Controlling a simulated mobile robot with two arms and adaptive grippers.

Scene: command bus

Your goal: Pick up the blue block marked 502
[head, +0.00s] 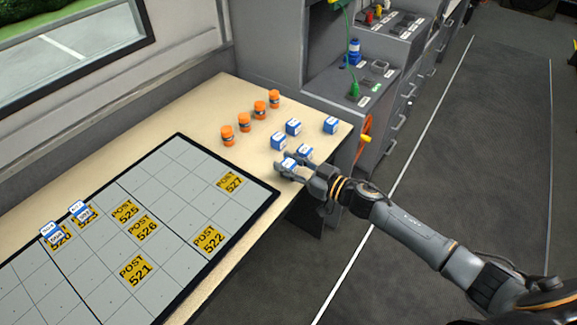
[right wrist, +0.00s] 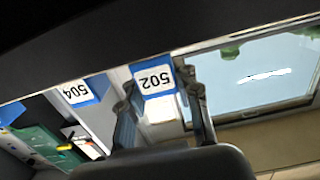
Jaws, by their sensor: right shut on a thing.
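The blue block marked 502 (right wrist: 155,80) has a white top label and sits between the two fingers of my right gripper (right wrist: 162,104) in the right wrist view. In the head view this gripper (head: 288,168) is at the near right of the wooden table, shut on a blue and white block (head: 289,162). I cannot tell whether the block is clear of the table. A block marked 504 (right wrist: 80,92) is beside it, also blue and white. In the head view another block (head: 305,150) is right by the fingers. My left gripper is not in view.
More blue blocks stand behind, including one at the back (head: 293,126) and one near the right edge (head: 331,124). A grey gridded board (head: 175,232) with yellow POST labels carries two blue blocks (head: 78,209).

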